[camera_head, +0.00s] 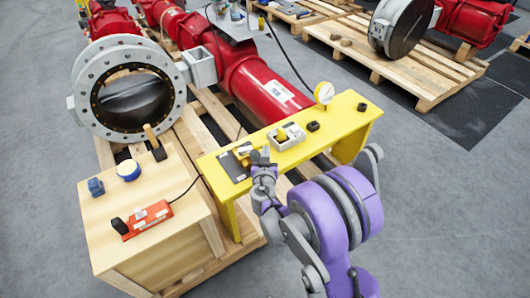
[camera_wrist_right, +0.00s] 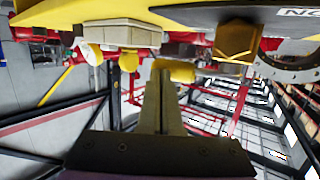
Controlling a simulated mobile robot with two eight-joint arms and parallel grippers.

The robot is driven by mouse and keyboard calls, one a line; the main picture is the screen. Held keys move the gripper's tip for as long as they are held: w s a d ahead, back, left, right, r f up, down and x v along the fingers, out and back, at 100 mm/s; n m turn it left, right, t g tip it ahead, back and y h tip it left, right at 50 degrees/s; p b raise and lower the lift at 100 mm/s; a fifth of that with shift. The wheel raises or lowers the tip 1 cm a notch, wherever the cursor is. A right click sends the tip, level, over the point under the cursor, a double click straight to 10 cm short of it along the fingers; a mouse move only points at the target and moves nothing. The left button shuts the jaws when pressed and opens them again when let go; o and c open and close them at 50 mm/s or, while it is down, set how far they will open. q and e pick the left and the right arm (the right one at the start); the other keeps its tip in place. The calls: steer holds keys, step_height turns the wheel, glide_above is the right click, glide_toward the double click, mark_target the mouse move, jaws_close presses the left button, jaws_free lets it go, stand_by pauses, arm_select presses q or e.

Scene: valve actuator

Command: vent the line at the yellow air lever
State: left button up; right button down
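The yellow bench (camera_head: 352,118) carries a dark plate (camera_head: 232,168) at its near left end, with a small brass and yellow fitting (camera_head: 243,150) on it, partly hidden by my right gripper. My right gripper (camera_head: 262,158) is over that end of the bench, beside the fitting. In the right wrist view the gripper (camera_wrist_right: 162,75) has its fingers together with nothing visible between them. A yellow rounded lever end (camera_wrist_right: 178,71) shows just beyond the fingertips; I cannot tell whether they touch. A brass hex body (camera_wrist_right: 238,42) is to its right. My left gripper is out of view.
A grey box with a yellow knob (camera_head: 285,137), a black knob (camera_head: 313,126) and a round gauge (camera_head: 324,93) stand farther along the bench.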

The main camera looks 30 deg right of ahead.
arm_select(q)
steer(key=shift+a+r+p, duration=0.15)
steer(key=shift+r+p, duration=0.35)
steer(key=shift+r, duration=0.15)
arm_select(e)
steer(key=shift+r+x, duration=0.25)
steer(key=shift+x, duration=0.95)
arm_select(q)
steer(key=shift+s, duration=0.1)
arm_select(e)
steer(key=shift+w+d+r, duration=0.1)
